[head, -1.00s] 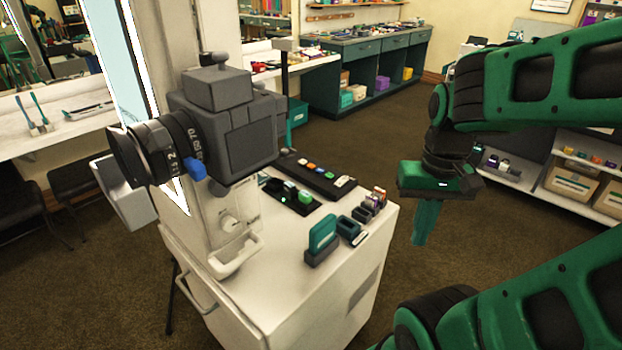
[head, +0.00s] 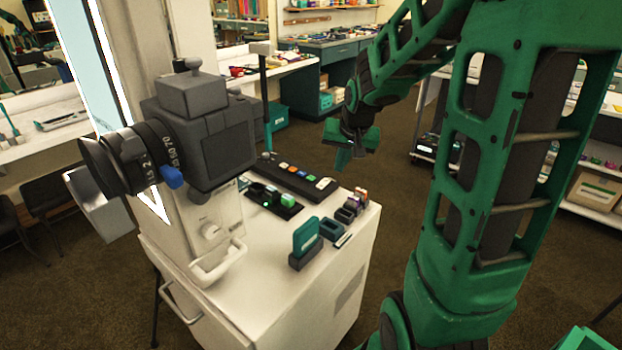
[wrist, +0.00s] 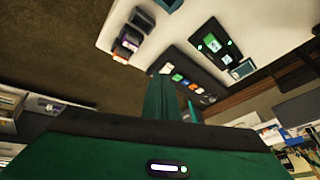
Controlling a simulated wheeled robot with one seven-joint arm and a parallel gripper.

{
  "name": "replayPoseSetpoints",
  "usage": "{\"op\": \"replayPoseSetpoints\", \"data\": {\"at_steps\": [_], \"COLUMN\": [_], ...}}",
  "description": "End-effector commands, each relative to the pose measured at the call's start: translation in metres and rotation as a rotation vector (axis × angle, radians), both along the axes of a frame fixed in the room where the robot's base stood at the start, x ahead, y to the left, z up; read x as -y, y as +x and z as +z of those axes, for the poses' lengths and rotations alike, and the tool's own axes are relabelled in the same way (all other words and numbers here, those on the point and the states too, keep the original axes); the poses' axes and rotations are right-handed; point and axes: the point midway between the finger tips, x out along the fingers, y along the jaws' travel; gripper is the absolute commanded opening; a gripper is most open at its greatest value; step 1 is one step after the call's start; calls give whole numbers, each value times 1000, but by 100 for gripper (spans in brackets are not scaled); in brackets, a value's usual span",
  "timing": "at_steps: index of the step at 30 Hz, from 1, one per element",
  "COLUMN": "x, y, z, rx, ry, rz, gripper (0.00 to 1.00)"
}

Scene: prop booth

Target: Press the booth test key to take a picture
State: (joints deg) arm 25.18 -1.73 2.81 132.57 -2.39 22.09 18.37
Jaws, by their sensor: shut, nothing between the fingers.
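A long black key strip (head: 297,180) with a row of small coloured keys lies on top of the white booth cabinet; it also shows in the wrist view (wrist: 186,75). In front of it is a small black panel (head: 271,200) with a green block and a green light; the wrist view shows it too (wrist: 217,45). Which key is the test key I cannot tell. A grey camera (head: 203,130) is mounted on the white column. My gripper (head: 343,160) is shut and empty, fingers down, beyond the strip's right end and apart from it.
The white cabinet (head: 325,290) also bears a teal card in a grey stand (head: 306,238), a dark open box (head: 332,229) and several small items at its right edge. A thin dark post (head: 265,100) rises behind the strip.

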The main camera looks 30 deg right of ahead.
Motion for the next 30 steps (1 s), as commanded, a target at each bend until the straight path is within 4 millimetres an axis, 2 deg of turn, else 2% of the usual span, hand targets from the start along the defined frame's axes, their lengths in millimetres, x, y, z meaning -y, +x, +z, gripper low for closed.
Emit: {"op": "replayPoseSetpoints", "data": {"at_steps": [1,3,6,9,12,17,30], "x": [4,7,10,12,13,14,13], "y": [26,62,104,136,156,169,169], "z": [-8,-13,-20,-24,-26,-25,-29], "rx": [42,114,208,285,337,374,374], "ry": [16,42,86,126,156,177,177], "rz": [-12,-29,-53,-75,-92,-103,-103], "gripper": [0,0,0,0,0,0,0]}}
